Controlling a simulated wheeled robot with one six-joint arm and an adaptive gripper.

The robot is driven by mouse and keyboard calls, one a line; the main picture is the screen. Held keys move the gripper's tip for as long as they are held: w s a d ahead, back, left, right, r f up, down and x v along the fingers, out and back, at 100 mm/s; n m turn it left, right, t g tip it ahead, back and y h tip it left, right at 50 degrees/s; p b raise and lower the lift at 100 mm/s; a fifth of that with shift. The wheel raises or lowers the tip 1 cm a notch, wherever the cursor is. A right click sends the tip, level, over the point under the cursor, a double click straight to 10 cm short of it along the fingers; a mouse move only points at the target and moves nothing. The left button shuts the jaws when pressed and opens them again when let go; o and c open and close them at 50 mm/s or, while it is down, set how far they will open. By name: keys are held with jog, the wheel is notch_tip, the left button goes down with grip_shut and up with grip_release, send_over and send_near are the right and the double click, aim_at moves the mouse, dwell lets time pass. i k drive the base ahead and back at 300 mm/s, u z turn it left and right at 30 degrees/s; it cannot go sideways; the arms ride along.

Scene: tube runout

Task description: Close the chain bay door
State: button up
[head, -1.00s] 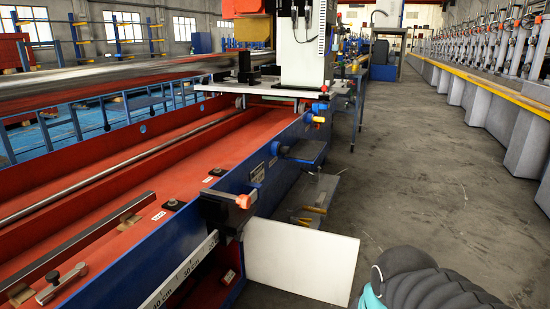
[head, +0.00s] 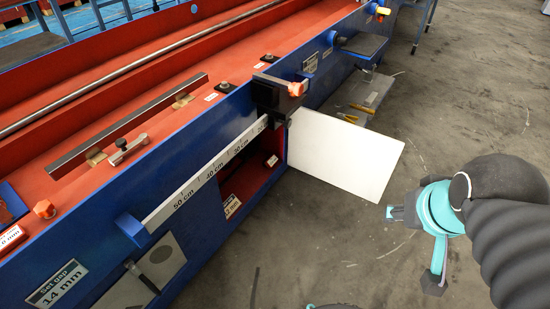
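A flat white door panel (head: 345,155) stands swung out from the blue machine's side, hinged at the right edge of an open bay. The red-lined bay (head: 235,190) is dark inside and open at the front. My gripper (head: 403,213) is at the right, apart from the panel's free edge in the picture. My dark ribbed arm and its teal parts show there.
A white length scale (head: 205,175) runs above the bay, with a black block and orange knob (head: 295,89) at its right end. A grey panel with a handle (head: 145,276) is at lower left. A blue shelf (head: 365,45) juts out behind the door. Concrete floor lies clear in front.

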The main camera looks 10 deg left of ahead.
aim_at(360, 162)
jog(key=z, duration=1.05)
jog(key=i, duration=3.5)
jog(key=u, duration=3.65)
